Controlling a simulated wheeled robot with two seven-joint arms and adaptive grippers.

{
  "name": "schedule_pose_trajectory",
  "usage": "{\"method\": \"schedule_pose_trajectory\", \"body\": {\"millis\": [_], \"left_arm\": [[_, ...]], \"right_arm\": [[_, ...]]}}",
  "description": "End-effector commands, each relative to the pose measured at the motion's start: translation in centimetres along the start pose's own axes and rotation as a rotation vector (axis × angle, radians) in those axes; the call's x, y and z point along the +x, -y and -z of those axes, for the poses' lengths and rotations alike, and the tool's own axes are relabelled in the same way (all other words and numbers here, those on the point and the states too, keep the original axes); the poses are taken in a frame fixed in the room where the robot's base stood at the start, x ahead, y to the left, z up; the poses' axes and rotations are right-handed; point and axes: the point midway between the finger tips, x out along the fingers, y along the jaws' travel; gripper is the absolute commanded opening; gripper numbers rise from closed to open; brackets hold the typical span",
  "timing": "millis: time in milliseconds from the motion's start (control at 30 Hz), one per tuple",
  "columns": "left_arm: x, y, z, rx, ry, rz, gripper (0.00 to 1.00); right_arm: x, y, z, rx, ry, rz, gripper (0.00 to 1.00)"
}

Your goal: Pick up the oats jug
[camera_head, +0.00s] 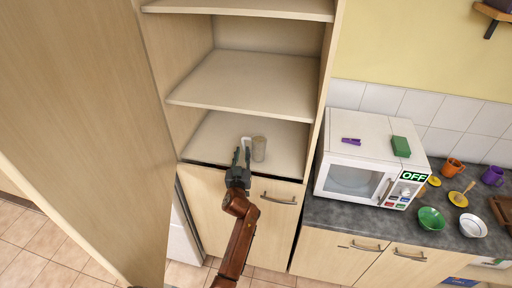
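A small beige, cylinder-shaped container (259,149), which looks like the oats jug, stands upright on the lowest visible shelf of the tall cabinet. A white loop-like part (246,142) shows at its left; it looks like a handle. My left gripper (242,154) is at the front edge of this shelf, just left of and in front of the jug. Its two dark fingers look apart, with nothing clearly held between them. The gripper hides part of the area below the white part, so I cannot tell whether it touches it. My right gripper is not in view.
Another bare shelf (240,82) lies above the jug's shelf. A large open cabinet door (75,110) fills the left side. A white microwave (345,178) stands on the dark counter (375,222) to the right, with bowls and cups beyond it.

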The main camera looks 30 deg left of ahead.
Motion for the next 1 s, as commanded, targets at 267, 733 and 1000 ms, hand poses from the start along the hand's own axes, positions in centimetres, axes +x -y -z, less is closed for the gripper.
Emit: {"method": "schedule_pose_trajectory", "body": {"millis": [267, 733, 1000], "left_arm": [[3.6, -0.2, 0.3, 0.0, 0.0, -0.002, 0.2], [4.0, -0.4, 0.3, 0.0, 0.0, -0.005, 0.07], [4.0, -0.4, 0.3, 0.0, 0.0, -0.005, 0.0]], "right_arm": [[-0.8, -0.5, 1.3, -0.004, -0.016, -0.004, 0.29], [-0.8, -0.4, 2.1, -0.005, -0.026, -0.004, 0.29], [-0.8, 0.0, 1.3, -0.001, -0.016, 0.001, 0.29]]}}
